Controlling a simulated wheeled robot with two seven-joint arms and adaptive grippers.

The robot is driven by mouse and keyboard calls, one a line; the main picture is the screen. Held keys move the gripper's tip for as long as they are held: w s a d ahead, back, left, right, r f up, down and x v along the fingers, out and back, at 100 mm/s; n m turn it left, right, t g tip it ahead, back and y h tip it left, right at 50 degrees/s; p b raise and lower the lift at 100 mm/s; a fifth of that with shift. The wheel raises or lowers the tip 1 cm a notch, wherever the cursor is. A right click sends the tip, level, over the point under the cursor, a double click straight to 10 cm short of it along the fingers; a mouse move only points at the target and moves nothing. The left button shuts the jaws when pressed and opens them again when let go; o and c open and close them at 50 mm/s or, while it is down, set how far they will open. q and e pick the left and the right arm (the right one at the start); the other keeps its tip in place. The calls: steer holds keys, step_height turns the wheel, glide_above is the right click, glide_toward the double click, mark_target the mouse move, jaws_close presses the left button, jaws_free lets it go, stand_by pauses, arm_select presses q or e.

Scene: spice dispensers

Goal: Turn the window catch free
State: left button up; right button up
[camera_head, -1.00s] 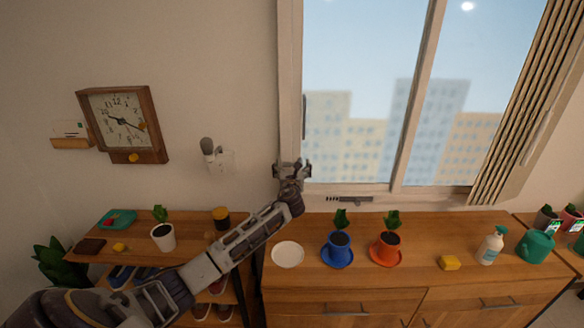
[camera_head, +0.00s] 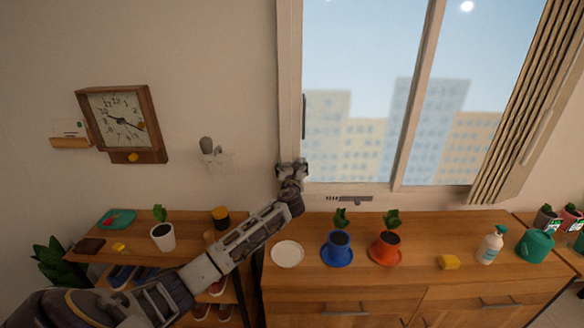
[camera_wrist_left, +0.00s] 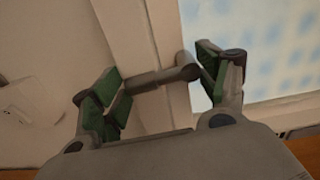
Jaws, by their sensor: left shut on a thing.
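The window catch (camera_wrist_left: 155,80) is a short grey bar with a rounded knob end, in front of the pale window frame (camera_wrist_left: 130,30) in the left wrist view. My left gripper (camera_wrist_left: 158,85) has its green-padded fingers on either side of the catch and is shut on it. In the head view my left gripper (camera_head: 292,170) is at the lower left corner of the window (camera_head: 365,90), and it hides the catch there. My right gripper is out of view.
A dark vertical handle (camera_head: 304,115) is on the window's left edge. Below stand a wooden cabinet (camera_head: 340,300), a white plate (camera_head: 287,254), a blue pot (camera_head: 337,252) and an orange pot (camera_head: 386,250).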

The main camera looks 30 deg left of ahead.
arm_select(q)
steer(key=d+f+n+b, duration=0.1)
steer(key=n+b, duration=0.2)
steer(key=n, duration=0.3)
steer(key=w+f+n+b, duration=0.1)
steer(key=n+b, duration=0.2)
steer(key=n, duration=0.3)
steer(key=d+f+n+b, duration=0.1)
steer(key=n+b, duration=0.2)
steer(key=n, duration=0.3)
steer(key=shift+w+d+f, duration=0.15)
steer(key=shift+w+d, duration=0.15)
steer(key=shift+w, duration=0.05)
steer(key=o, duration=1.4)
steer(key=shift+w+a+f, duration=0.1)
steer(key=shift+w, duration=0.05)
steer(key=shift+s+d, duration=0.2)
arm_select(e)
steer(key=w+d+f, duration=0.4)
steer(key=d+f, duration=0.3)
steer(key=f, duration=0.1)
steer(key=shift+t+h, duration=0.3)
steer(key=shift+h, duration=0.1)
